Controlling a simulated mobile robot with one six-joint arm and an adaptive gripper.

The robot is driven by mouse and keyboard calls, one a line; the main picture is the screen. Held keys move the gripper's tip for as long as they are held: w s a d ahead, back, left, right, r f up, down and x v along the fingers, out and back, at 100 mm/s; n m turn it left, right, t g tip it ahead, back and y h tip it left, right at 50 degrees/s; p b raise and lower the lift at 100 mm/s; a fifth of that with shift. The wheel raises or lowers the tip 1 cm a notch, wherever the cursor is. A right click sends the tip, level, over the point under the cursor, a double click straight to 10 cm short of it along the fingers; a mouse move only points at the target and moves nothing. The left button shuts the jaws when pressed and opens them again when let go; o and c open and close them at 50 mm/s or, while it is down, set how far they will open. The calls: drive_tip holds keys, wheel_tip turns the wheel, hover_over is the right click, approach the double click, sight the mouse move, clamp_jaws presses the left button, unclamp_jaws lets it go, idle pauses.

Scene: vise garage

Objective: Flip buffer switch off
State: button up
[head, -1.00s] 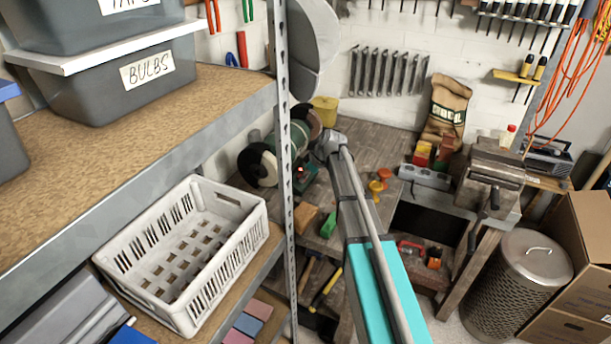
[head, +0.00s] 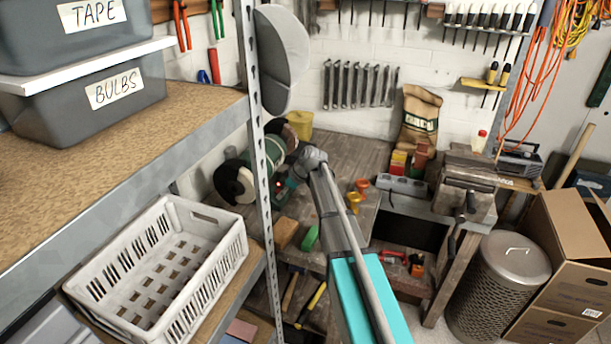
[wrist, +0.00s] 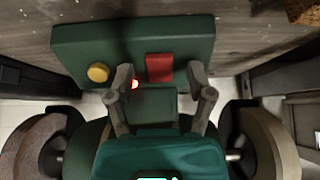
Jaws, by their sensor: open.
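The buffer is a green bench machine with a round wheel on each side. In the head view its dark left wheel (head: 235,182) and green body (head: 273,152) show behind the shelf post. In the wrist view its green base (wrist: 80,45) carries a red switch (wrist: 159,67), a yellow round button (wrist: 98,72) and a small lit red lamp (wrist: 135,84). My gripper (wrist: 160,76) is open, with one grey fingertip on each side of the red switch and nothing held. I cannot tell whether it touches the base. In the head view my gripper (head: 309,158) is beside the buffer, its fingers hard to make out.
A metal shelf post (head: 262,185) stands in front of the buffer. A white crate (head: 165,262) is on the lower shelf at left. Yellow and orange funnels (head: 354,198), a power strip (head: 404,187) and a vise (head: 468,182) are on the bench to the right.

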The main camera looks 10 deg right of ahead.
drive_tip(key=shift+s+d+f+t+y+b, duration=0.1)
drive_tip(key=shift+f+t+y+b, duration=0.15)
drive_tip(key=shift+t+y+b, duration=0.5)
drive_tip(key=shift+g+b, duration=0.25)
drive_tip(key=shift+b, duration=0.05)
